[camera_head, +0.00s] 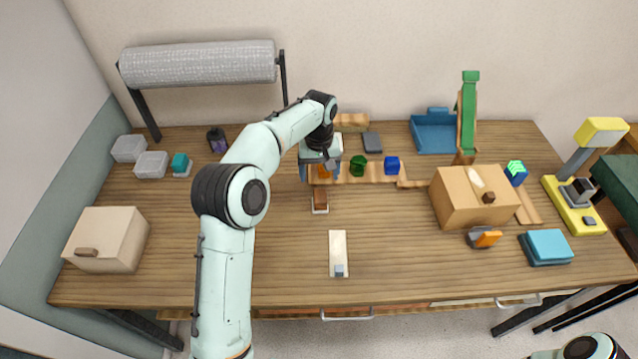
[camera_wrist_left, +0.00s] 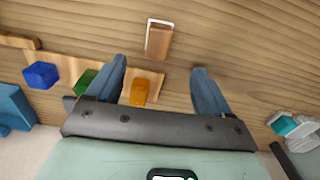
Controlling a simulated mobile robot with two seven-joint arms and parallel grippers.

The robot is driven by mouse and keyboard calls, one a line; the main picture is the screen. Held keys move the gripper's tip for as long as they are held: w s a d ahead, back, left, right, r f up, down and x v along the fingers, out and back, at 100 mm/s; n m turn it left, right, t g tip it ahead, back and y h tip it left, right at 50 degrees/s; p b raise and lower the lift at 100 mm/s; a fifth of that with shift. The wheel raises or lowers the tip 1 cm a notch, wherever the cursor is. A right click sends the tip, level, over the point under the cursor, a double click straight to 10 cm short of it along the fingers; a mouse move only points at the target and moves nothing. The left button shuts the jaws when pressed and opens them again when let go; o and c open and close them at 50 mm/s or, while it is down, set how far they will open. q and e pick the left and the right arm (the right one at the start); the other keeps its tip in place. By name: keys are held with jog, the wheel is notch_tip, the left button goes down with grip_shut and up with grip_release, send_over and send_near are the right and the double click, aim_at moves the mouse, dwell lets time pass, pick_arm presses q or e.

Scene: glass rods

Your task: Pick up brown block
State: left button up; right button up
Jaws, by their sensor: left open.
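The brown block (camera_head: 320,200) lies in a small white-edged holder on the table, left of the table's middle. It also shows at the top centre of the left wrist view (camera_wrist_left: 159,40), beyond the fingertips. My left gripper (camera_head: 318,177) is open and empty, above the wooden strip just behind the brown block. In the left wrist view its two blue fingers (camera_wrist_left: 160,72) are spread wide, apart from the brown block. An orange block (camera_wrist_left: 139,92) on the strip shows between the fingers. My right gripper is not seen.
A green block (camera_head: 358,166) and a blue block (camera_head: 392,166) stand on the strip to the right. A white plate (camera_head: 338,250) lies nearer the front. A tan box (camera_head: 106,240) stands at left, another box (camera_head: 460,205) at right. Table around the brown block is mostly clear.

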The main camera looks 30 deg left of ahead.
aim_at(320, 195)
pick_arm(q)
notch_tip(320, 195, down, 7)
jog(key=shift+a+f+b, duration=0.1)
jog(key=shift+b, duration=0.4)
jog(key=shift+w+f, duration=0.1)
jog(key=shift+f, duration=0.4)
notch_tip(320, 195, down, 5)
jog(key=shift+r, duration=0.2)
jog(key=c, duration=1.3)
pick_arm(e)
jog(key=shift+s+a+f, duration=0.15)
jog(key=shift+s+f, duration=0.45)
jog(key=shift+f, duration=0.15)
